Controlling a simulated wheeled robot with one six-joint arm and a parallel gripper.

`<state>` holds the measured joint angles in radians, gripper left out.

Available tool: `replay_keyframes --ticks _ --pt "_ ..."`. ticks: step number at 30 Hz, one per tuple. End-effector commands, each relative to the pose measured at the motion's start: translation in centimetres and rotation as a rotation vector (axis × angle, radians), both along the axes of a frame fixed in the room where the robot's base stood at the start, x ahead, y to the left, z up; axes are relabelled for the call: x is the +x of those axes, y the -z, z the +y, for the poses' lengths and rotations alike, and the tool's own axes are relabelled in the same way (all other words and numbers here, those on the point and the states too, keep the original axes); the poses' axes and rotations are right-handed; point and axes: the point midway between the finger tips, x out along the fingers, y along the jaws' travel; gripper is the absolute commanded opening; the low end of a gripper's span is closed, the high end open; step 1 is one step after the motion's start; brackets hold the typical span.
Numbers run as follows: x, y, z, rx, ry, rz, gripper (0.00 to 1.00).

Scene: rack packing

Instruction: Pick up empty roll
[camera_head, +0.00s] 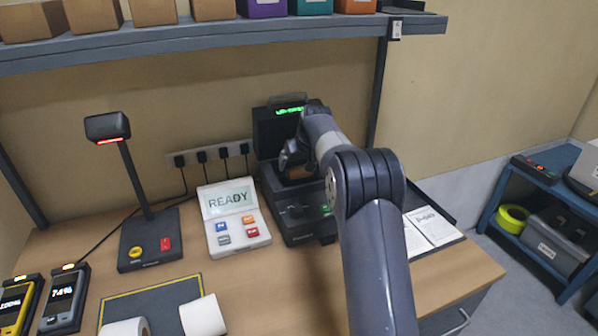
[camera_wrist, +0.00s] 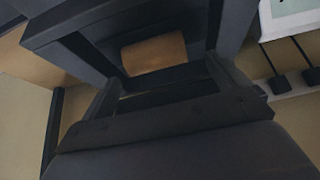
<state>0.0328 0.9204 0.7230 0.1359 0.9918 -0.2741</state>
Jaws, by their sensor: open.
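The empty roll is a bare brown cardboard core (camera_wrist: 153,54); it lies inside the dark opened label printer (camera_head: 282,215). In the head view only a small brown part of the core (camera_head: 299,173) shows, mostly hidden by my arm. My gripper (camera_head: 291,158) is at the printer's opening, close to the core. In the wrist view the core lies ahead of my open jaws, framed by dark parts, and I cannot tell whether they touch it. The printer's raised lid shows green text.
A READY panel (camera_head: 234,217) and a scanner stand (camera_head: 150,240) are left of the printer. Papers (camera_head: 432,227) lie right. A shelf with boxes (camera_head: 200,42) hangs above.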

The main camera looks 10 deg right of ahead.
Motion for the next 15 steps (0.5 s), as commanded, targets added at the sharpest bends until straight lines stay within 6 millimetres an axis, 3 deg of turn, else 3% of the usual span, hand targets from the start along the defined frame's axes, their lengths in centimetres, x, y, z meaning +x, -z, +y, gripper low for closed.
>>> replay_keyframes --ticks 7,15 --pt "1.5 2.8 0.0 0.000 0.000 0.002 0.95" --pt "1.8 3.4 0.0 0.000 0.000 0.001 0.95"
